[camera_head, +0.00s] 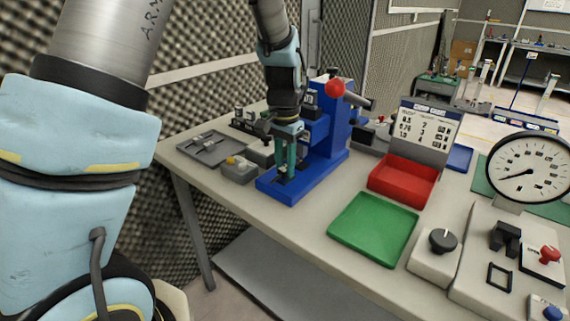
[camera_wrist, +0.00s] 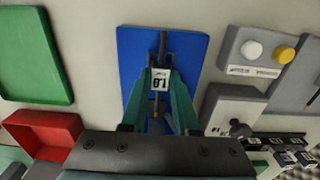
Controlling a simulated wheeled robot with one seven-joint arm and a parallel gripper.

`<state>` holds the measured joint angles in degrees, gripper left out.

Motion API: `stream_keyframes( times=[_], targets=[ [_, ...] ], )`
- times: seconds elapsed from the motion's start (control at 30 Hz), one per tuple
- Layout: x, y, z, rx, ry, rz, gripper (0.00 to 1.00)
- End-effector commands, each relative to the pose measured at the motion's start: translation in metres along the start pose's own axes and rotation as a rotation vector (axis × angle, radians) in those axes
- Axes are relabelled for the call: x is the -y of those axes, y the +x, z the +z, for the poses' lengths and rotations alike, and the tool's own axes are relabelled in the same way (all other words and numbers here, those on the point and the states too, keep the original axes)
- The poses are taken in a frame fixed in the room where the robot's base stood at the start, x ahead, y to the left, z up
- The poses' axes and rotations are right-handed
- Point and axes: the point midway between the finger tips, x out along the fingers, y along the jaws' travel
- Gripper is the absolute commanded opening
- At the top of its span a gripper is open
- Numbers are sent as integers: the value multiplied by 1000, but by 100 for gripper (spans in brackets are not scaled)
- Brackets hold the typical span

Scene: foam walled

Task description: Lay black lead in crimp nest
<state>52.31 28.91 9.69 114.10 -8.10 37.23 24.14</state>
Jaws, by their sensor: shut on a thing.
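My gripper (camera_head: 286,172) points down over the blue base of the crimp press (camera_head: 331,148). In the wrist view my gripper (camera_wrist: 160,78) has its teal fingers closed together on the black lead (camera_wrist: 162,46). A white tag with printed digits sits between the fingertips, and the dark end of the lead extends past it over the blue base (camera_wrist: 133,62). A small copper-coloured spot shows between the fingers. The crimp nest is mostly hidden by the fingers and lead. I cannot tell whether the lead touches the nest.
A green tray (camera_head: 374,228) and a red bin (camera_head: 403,181) are to the right. A grey tray (camera_head: 212,147) and a box with a yellow button (camera_head: 239,169) are left of the press. A dial gauge (camera_head: 528,171) and black knob (camera_head: 442,240) stand further right. The press's red-knobbed lever (camera_head: 335,88) is close to my arm.

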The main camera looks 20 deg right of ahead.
Motion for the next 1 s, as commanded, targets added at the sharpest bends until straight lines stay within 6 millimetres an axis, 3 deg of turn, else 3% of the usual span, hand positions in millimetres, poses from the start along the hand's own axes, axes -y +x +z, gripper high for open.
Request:
stream_keyframes(
  times=[0.2, 0.23, 0.53, 0.83, 1.0],
  targets=[
    [0, 6, 0, 1, 0, 0, 0],
    [0, 6, 0, 0, 0, 0, 30],
    [0, 6, 0, 0, -1, 0, 63],
    [0, 3, 0, -1, 0, 0, 64],
    [0, -16, -1, -5, -1, -1, 64]
  ],
)
